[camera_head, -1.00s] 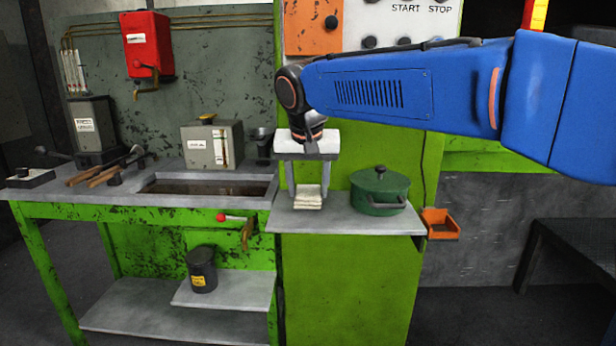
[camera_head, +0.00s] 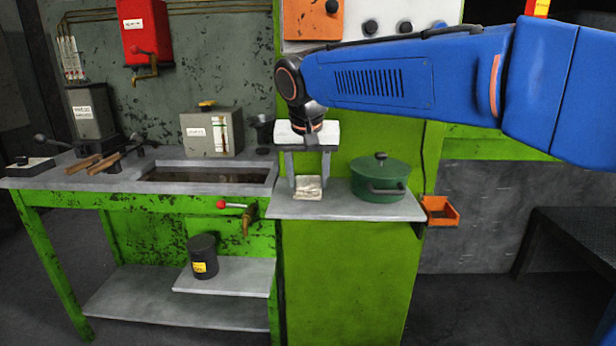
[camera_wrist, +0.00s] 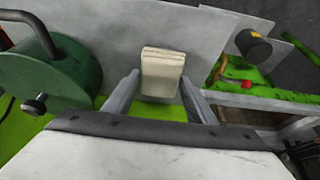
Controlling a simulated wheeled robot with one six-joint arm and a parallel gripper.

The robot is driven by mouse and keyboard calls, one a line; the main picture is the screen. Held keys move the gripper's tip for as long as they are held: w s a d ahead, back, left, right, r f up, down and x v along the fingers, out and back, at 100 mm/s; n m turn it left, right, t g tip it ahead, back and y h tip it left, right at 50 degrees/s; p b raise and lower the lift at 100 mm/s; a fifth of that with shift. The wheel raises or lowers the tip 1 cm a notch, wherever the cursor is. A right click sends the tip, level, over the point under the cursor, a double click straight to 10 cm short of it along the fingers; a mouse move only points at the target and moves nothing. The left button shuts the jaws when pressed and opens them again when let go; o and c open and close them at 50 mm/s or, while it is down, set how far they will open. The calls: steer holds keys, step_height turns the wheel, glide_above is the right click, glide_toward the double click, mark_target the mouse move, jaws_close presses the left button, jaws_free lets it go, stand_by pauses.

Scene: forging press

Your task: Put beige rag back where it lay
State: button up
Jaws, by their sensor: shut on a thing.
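The beige rag (camera_head: 308,187) is a small folded block at the left part of the grey shelf (camera_head: 345,208) on the green cabinet. My gripper (camera_head: 308,184) points down over that shelf, with its two fingers on either side of the rag, and is shut on it. In the wrist view the rag (camera_wrist: 162,72) shows between the fingertips (camera_wrist: 161,84). The rag is at or just above the shelf surface; I cannot tell whether it touches.
A green lidded pot (camera_head: 380,180) stands on the shelf just right of the rag. An orange tray (camera_head: 440,211) hangs at the shelf's right end. Left is a workbench with a sunken trough (camera_head: 205,174) and a red-knobbed lever (camera_head: 233,205). The shelf front is clear.

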steer(key=shift+f, duration=0.3)
steer(key=o, duration=1)
steer(key=v, duration=1.6)
steer(key=s+d+f, duration=0.5)
steer(key=d+f, duration=0.2)
steer(key=d, duration=0.3)
steer(key=s+d+f, duration=0.4)
steer(key=d+f, duration=0.2)
steer(key=d, duration=0.4)
steer(key=s+d+f, duration=0.3)
steer(key=s+f, duration=0.1)
steer(key=f, duration=0.2)
steer(key=s+d+f, duration=0.3)
steer(key=s+f, duration=0.2)
steer(key=f, duration=0.2)
steer(key=s+d+f, duration=0.4)
steer(key=s+f, duration=0.1)
steer(key=f, duration=0.2)
steer(key=shift+f, duration=0.1)
